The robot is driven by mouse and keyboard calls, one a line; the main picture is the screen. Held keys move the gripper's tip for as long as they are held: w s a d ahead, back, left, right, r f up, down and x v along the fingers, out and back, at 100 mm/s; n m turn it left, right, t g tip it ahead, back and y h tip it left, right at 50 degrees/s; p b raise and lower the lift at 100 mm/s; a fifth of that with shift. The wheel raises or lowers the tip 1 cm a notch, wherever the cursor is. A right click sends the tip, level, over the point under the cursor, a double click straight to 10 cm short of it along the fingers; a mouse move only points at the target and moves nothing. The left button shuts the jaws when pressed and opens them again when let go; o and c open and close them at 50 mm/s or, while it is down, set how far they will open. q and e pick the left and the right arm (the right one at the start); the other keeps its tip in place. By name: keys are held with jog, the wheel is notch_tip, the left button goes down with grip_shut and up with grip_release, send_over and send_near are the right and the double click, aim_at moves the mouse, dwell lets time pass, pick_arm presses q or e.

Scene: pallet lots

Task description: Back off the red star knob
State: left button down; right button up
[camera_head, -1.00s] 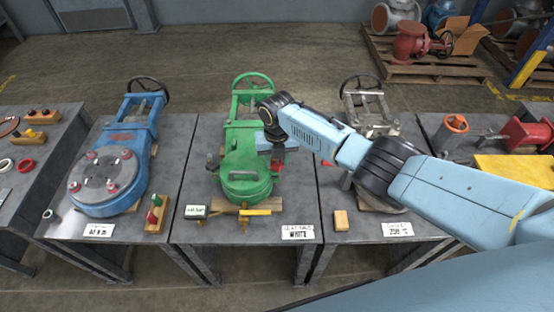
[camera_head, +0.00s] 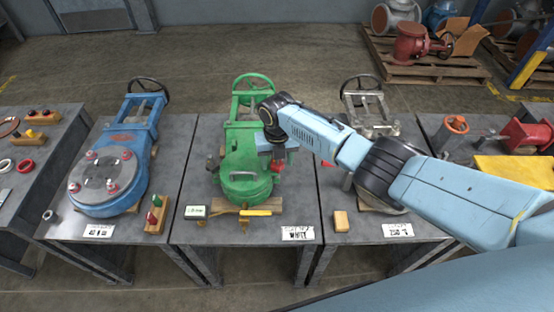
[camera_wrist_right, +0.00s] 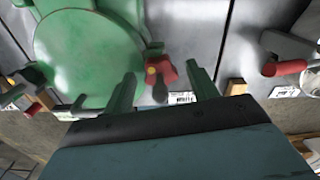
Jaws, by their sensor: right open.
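The green valve (camera_head: 242,160) lies on the middle table, with its round flange toward me. The red star knob (camera_wrist_right: 160,71) sits on the right side of this flange; it also shows in the head view (camera_head: 277,167), just below my right gripper. My right gripper (camera_wrist_right: 161,79) is open. In the right wrist view its two green-tinted fingers stand on either side of the knob, with a gap on both sides, and nothing is gripped. In the head view the wrist hides part of the valve's right side. My left gripper is not in view.
A blue valve (camera_head: 125,165) lies on the left table and a grey valve (camera_head: 368,110) on the right one, partly behind my arm. A wooden block (camera_head: 341,221) and a yellow bar (camera_head: 256,212) lie near the front edges.

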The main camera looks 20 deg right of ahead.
notch_tip(320, 180, up, 13)
jog(key=p, duration=0.3)
jog(key=shift+r, duration=0.2)
